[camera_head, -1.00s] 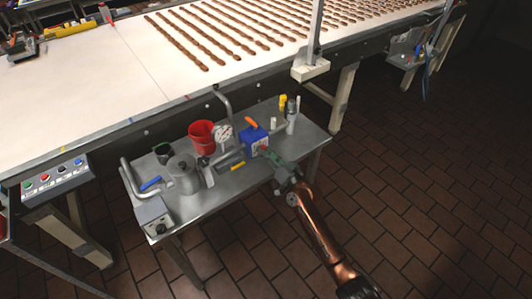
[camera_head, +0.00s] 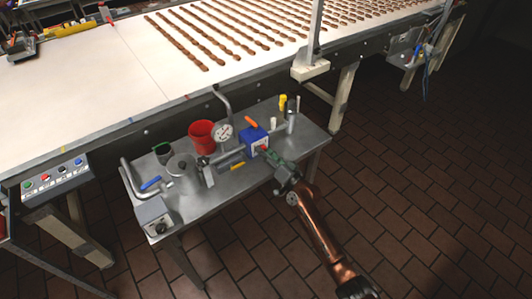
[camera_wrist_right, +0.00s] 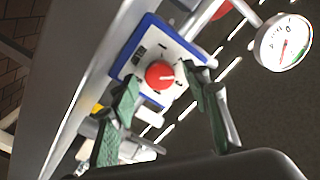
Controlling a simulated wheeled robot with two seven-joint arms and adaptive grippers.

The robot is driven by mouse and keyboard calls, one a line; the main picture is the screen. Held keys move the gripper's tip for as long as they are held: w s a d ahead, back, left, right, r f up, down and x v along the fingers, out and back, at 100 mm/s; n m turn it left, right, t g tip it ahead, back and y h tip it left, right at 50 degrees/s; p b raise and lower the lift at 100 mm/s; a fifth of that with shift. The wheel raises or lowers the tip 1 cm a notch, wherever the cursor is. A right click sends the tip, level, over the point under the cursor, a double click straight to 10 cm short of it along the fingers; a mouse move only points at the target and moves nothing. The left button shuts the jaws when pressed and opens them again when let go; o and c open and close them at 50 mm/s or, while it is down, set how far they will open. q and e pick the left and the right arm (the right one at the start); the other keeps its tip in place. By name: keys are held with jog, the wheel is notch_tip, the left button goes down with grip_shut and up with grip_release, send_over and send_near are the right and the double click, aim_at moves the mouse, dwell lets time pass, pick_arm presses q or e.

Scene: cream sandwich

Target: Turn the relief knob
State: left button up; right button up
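A red round knob (camera_wrist_right: 159,75) sits on the white face of a blue box (camera_wrist_right: 146,28). The blue box (camera_head: 252,139) also shows on the small metal table in the head view. My right gripper (camera_head: 267,155) is at the front of this box. In the right wrist view its green-padded fingers (camera_wrist_right: 160,82) are spread, one on each side of the knob, with visible gaps to it. Nothing is between the fingers' pads in their grip. My left gripper is not in view.
A metal pot (camera_head: 183,168) and a grey switch box (camera_head: 153,218) are farther left on the metal table (camera_head: 240,184). The conveyor (camera_head: 120,85) runs behind.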

jog(key=shift+s+d+f, duration=0.1)
jog(key=shift+s+d, duration=0.2)
jog(key=shift+s, duration=0.15)
jog(key=v, duration=1.1)
